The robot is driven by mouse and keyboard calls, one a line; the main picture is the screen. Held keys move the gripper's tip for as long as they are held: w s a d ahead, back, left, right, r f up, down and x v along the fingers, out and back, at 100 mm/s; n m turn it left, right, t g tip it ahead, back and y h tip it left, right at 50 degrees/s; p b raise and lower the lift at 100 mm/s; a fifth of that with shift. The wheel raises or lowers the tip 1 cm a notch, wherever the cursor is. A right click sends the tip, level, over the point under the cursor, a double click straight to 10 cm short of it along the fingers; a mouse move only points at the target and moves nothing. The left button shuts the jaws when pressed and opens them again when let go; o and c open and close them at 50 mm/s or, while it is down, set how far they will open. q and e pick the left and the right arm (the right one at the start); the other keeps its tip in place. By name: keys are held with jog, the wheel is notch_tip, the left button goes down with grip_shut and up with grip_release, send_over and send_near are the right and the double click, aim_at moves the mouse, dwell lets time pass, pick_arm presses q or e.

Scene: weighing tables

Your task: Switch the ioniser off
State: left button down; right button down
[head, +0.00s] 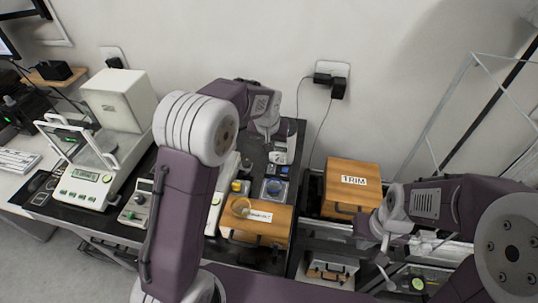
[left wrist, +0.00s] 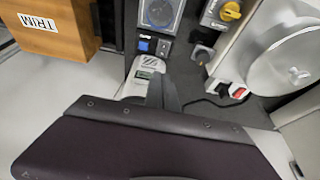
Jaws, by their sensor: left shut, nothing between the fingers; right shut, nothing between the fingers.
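A small box with a round grille, which I take to be the ioniser (head: 275,189), stands on the dark bench in the head view. It also shows at the top of the left wrist view (left wrist: 160,12), with a blue switch (left wrist: 143,45) on a dark panel below the grille. The switch position is too small to tell. My left gripper (head: 268,128) is shut and empty above the bench, behind the grille box; its tips are hard to make out. My right gripper (head: 380,248) is shut and empty, at the right, in front of the TRIM box.
The wooden TRIM box (head: 352,184) is right of the ioniser; another wooden box (head: 257,222) is in front. A balance (head: 85,183) stands left. My left arm hides part of the bench.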

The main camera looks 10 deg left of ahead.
pick_arm(q)
jog(key=p, duration=0.1)
send_near(272, 165)
jog(key=x, duration=0.5)
jog(key=shift+w+d+f, duration=0.1)
jog(key=shift+w+f, duration=0.1)
jog(key=shift+f, duration=0.05)
jog(key=shift+w+f, duration=0.15)
jog(key=shift+f, duration=0.35)
pick_arm(e)
jog(key=shift+w+a+r, duration=0.1)
jog(key=shift+w+a, duration=0.1)
jog(key=shift+w, duration=0.15)
